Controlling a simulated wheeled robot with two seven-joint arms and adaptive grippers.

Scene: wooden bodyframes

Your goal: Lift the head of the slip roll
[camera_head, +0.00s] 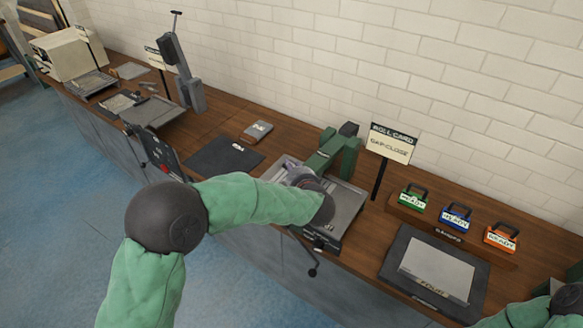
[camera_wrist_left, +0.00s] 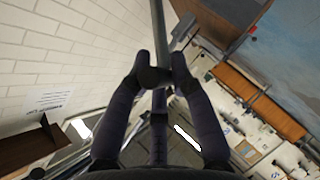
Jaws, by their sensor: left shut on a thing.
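The slip roll stands on the wooden bench, with a green end frame (camera_head: 336,152) and a grey base (camera_head: 345,215). My left forearm and wrist cover much of its middle. My left gripper (camera_head: 291,168) is over the machine, mostly hidden by my own wrist. In the left wrist view, the gripper (camera_wrist_left: 157,76) is shut on a grey bar (camera_wrist_left: 160,22) of the slip roll. I cannot tell whether the head is raised. A crank handle (camera_head: 313,271) hangs at the front. My right gripper is out of view; only part of that arm shows at bottom right.
A roll card sign (camera_head: 390,143) stands behind the slip roll. Green, blue (camera_head: 456,216) and orange labelled blocks sit on a wooden rack to the right. A dark tray (camera_head: 437,270) lies before them. A black mat (camera_head: 224,158) lies left, and a white brick wall is behind.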

